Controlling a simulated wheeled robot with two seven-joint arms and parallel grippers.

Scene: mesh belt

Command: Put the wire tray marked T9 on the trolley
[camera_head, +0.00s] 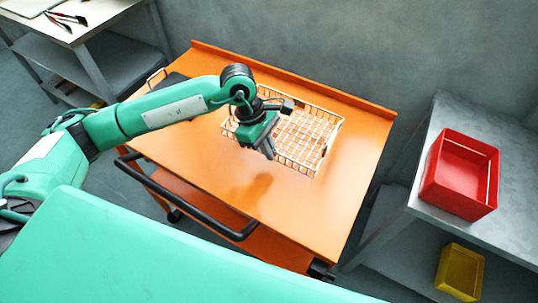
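A wire tray (311,128) with white mesh sides rests on the orange top of the trolley (190,180), toward its back edge. A small pale patch shows on its right side, but I cannot read a T9 mark. My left arm reaches in from the left over the trolley. My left gripper (268,150) points down at the tray's near left side and covers part of it. I cannot tell whether its fingers touch the wire or how far apart they are. My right gripper is out of view.
The trolley has a black handle (185,203) on its near side. A grey bench at right holds a red bin (436,185), with a yellow bin (459,272) on its lower shelf. A table with tools (62,20) stands at upper left. The trolley's front is clear.

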